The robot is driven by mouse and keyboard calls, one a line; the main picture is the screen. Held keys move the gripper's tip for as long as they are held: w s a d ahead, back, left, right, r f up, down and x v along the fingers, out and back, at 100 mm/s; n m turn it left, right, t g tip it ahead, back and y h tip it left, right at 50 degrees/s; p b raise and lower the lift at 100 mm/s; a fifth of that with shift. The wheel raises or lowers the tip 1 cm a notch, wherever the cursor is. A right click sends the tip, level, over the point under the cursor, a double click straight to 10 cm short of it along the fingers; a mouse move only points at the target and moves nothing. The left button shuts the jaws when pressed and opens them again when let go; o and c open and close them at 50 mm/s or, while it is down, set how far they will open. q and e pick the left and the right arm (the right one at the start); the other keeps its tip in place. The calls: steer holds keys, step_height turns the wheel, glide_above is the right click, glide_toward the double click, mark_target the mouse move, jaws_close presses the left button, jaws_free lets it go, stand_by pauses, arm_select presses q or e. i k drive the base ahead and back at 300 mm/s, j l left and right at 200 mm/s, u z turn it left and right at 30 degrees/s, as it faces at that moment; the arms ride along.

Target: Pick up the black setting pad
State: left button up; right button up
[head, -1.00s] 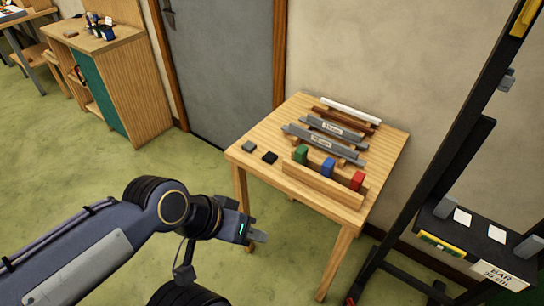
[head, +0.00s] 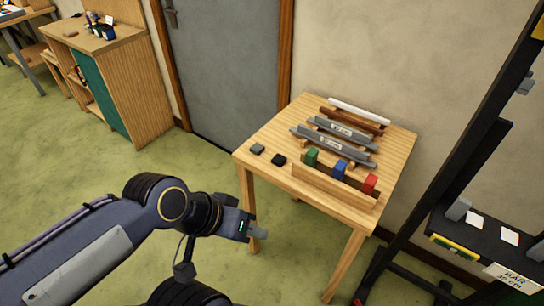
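The black setting pad (head: 279,160) is a small dark square block lying flat on the near left part of the wooden table (head: 262,129). A grey-green pad (head: 257,149) of similar size lies just to its left, apart from it. My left gripper (head: 257,233) is in front of the table's near left side, below the black pad in the picture and apart from it. Its fingers are seen from the side, so I cannot tell whether they are open. Nothing shows in them. My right gripper is out of view.
A wooden rack (head: 330,187) with green, blue and red blocks stands right of the pad. Grey bars (head: 318,142) and a white bar (head: 360,110) lie behind. A black stand (head: 432,205) is at right, a cabinet (head: 140,90) at left.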

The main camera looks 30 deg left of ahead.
mark_target(278, 160)
steer(key=j+z, duration=0.2)
steer(key=j, duration=0.9)
steer(key=j+z, duration=0.2)
steer(key=j, duration=0.95)
steer(key=i+j+z, duration=0.2)
steer(key=j, duration=0.55)
steer(key=j+z, duration=0.2)
steer(key=j, duration=0.5)
steer(key=i+j, duration=0.2)
steer(key=i+j+z, duration=0.15)
steer(key=j, duration=0.25)
steer(key=i, duration=0.1)
